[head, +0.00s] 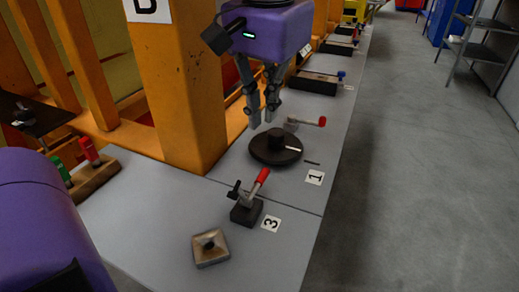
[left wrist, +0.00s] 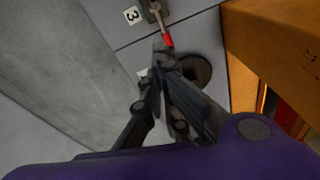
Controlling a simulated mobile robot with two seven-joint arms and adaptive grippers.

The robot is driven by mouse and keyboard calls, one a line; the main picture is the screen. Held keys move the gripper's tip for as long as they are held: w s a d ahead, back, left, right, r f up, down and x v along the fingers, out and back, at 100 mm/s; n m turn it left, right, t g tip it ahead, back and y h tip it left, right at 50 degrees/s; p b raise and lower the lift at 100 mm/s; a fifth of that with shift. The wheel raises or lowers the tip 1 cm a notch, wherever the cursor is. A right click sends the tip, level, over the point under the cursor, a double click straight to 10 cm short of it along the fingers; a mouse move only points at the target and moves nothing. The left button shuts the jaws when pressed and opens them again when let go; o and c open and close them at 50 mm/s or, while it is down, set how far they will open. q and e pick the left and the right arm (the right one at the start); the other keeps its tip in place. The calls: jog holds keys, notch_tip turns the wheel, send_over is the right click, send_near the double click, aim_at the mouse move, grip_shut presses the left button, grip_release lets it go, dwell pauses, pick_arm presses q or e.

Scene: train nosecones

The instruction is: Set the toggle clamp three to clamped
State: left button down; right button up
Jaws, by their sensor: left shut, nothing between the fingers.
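Toggle clamp three (head: 246,210) stands on the grey bench beside the "3" label (head: 271,224). Its red-tipped handle (head: 262,176) is raised and tilted toward the upper right. My left gripper (head: 262,123) is shut and empty, above the bench beyond clamp three, near the round black disc (head: 285,157). In the left wrist view my left gripper's fingers (left wrist: 160,45) point toward the red handle tip (left wrist: 167,40) and overlap it in the picture; I cannot tell whether they touch. The clamp's base (left wrist: 152,12) is cut by the top edge there. My right gripper is not in view.
Another red-handled clamp (head: 308,122) lies low near the "1" label (head: 315,178). An orange post (head: 180,90) rises on the left. Open floor (head: 420,200) lies to the right.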

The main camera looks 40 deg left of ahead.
pick_arm(q)
notch_tip(320, 180, down, 11)
jog(key=s, duration=0.2)
jog(key=shift+s+a+b, duration=0.15)
jog(key=shift+a+b, duration=0.15)
jog(key=shift+b, duration=0.05)
jog(key=shift+a, duration=0.1)
